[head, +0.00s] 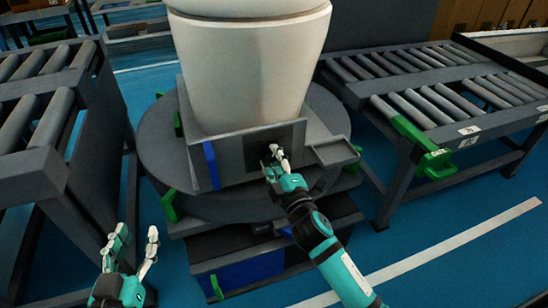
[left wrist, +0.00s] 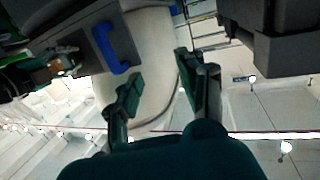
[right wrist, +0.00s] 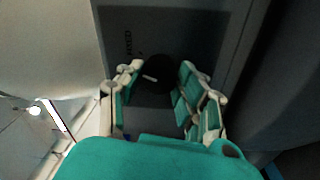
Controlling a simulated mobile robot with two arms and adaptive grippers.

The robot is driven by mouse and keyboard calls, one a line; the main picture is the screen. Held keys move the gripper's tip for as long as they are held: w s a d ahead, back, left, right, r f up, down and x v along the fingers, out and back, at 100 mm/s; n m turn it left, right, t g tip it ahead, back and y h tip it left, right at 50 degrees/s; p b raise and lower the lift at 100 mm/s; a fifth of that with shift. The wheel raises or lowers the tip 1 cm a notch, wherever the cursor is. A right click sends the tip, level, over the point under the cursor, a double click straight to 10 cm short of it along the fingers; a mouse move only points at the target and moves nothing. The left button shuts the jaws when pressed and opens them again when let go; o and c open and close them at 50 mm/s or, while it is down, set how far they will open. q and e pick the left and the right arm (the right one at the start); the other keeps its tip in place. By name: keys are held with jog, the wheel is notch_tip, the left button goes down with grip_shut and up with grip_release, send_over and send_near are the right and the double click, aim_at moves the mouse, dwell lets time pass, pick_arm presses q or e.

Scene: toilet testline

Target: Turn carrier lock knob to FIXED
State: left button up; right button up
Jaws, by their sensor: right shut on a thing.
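The carrier lock knob (right wrist: 160,73) is round and black with a short white mark, on a dark panel. My right gripper (head: 273,156) is shut on it, with one finger on each side in the right wrist view. The mark lies nearly sideways in that view, slightly tilted. A label reading FIXED (right wrist: 128,42) stands on the panel beside the knob. In the head view the right hand mostly hides the knob. My left gripper (head: 130,248) is open and empty at the lower left, away from the carrier.
A white toilet (head: 248,65) stands on the grey carrier above the panel. A blue handle (head: 211,165) is left of the panel. A small grey shelf (head: 334,152) juts out at right. Roller conveyors stand left (head: 35,115) and right (head: 440,95). Blue floor is open in front.

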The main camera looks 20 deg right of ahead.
jog(key=m+p, duration=0.1)
jog(key=m, duration=0.2)
pick_arm(q)
notch_tip(320, 180, down, 6)
jog(key=s+a+g+y, duration=0.1)
jog(key=s+g, duration=0.1)
jog(key=g, duration=0.1)
jog(key=shift+a+r+g, duration=0.15)
jog(key=shift+r+g, duration=0.05)
jog(key=shift+g, duration=0.2)
pick_arm(e)
jog(key=shift+f+m+h, duration=0.1)
jog(key=shift+m+h, duration=0.2)
jog(key=shift+m, duration=0.4)
jog(key=o, duration=1.1)
jog(key=shift+o, duration=0.2)
jog(key=s, duration=1.2)
jog(key=shift+d+f, duration=0.25)
jog(key=shift+f, duration=0.1)
